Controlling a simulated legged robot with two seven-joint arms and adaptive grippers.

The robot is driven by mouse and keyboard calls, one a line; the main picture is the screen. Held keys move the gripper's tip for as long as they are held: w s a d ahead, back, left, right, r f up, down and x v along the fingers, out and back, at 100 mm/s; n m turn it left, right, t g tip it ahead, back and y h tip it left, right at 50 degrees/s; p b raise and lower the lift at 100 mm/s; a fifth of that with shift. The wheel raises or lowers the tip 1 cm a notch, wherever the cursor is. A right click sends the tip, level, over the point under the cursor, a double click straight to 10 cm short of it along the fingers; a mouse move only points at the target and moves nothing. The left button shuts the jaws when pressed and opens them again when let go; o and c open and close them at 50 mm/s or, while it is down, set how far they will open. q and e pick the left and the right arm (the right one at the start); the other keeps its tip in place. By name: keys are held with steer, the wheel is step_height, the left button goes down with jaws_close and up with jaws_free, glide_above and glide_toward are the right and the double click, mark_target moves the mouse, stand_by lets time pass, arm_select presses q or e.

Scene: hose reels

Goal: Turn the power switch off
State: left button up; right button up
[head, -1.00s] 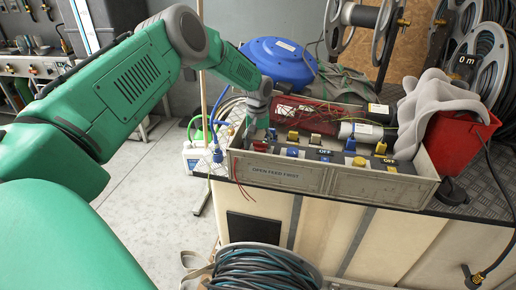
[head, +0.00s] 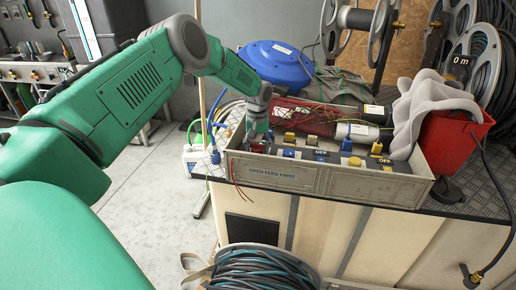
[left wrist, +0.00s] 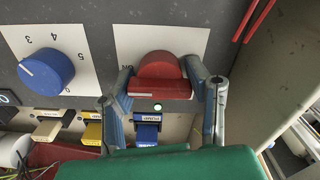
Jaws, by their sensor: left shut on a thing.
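A red power switch knob (left wrist: 160,82) sits on a white plate on the grey panel, with part of an "ON" mark beside it. In the head view my left gripper (head: 257,132) reaches down at the left end of the grey control box (head: 320,181), and the red knob is hard to make out there. My right gripper is not in view.
A blue dial (left wrist: 46,70) with numbers lies beside the red knob. A blue pump switch (left wrist: 147,133) and a yellow switch (left wrist: 92,132) are close to the fingers. A blue reel (head: 277,62), red bucket (head: 448,142) and grey cloth (head: 417,110) crowd the bench.

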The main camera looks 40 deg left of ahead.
arm_select(q)
steer(key=shift+w+r, duration=0.1)
steer(key=shift+a+n+p, duration=0.15)
steer(key=shift+n+p, duration=0.15)
steer(key=shift+n, duration=0.4)
steer(key=shift+n+p, duration=0.4)
steer(key=shift+n, duration=0.8)
steer(key=n, duration=0.9)
steer(key=shift+n, duration=2.4)
steer(key=shift+w+n, duration=0.1)
steer(key=shift+n, duration=0.2)
steer(key=o, duration=1)
steer(key=shift+c, duration=0.2)
